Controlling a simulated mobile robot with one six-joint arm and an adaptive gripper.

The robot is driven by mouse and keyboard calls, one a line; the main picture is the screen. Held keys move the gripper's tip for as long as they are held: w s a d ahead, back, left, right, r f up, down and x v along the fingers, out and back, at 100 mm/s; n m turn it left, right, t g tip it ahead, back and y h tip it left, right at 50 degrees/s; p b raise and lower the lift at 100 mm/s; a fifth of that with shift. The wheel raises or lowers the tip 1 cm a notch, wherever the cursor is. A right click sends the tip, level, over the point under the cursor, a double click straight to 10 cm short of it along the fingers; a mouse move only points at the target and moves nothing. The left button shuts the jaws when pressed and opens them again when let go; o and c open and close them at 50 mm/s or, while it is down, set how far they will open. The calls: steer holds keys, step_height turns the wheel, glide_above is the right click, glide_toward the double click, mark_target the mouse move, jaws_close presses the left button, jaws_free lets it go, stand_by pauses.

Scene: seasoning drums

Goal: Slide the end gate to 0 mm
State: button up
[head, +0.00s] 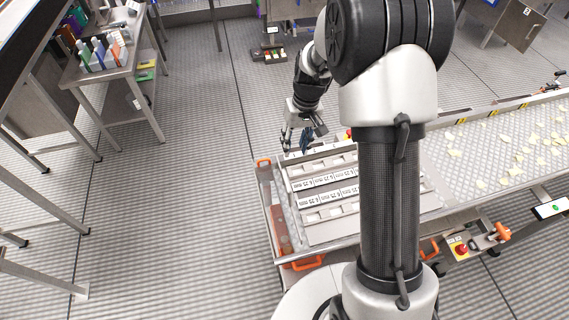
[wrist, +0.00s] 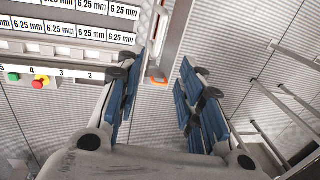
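My gripper (head: 301,138) is over the far left part of the metal tray (head: 335,233), near its far edge. In the wrist view my gripper (wrist: 162,60) is open, with blue-padded fingers wide apart and nothing held. Between and beyond the fingers is an upright metal strip (wrist: 174,38) at the tray's end, with an orange piece (wrist: 156,81) at its near end. An orange handle (head: 263,161) also shows at the tray's far left corner in the head view. I cannot tell for certain which part is the end gate. A numbered scale (wrist: 62,72) runs left of the fingers.
Plates labelled 6.25 mm (wrist: 90,6) lie in the tray. A conveyor with chips (head: 505,150) is on the right. Open floor (head: 190,190) lies to the left.

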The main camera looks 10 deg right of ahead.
mark_target(287, 179)
steer(key=f+b, duration=0.1)
steer(key=f, duration=0.4)
steer(key=a+f+b, duration=0.1)
steer(key=f, duration=0.4)
steer(key=a+f+b, duration=0.1)
steer(key=f, duration=0.5)
steer(key=shift+s+a+f+b, duration=0.1)
steer(key=shift+b, duration=0.2)
steer(key=shift+c, duration=0.2)
jaws_close()
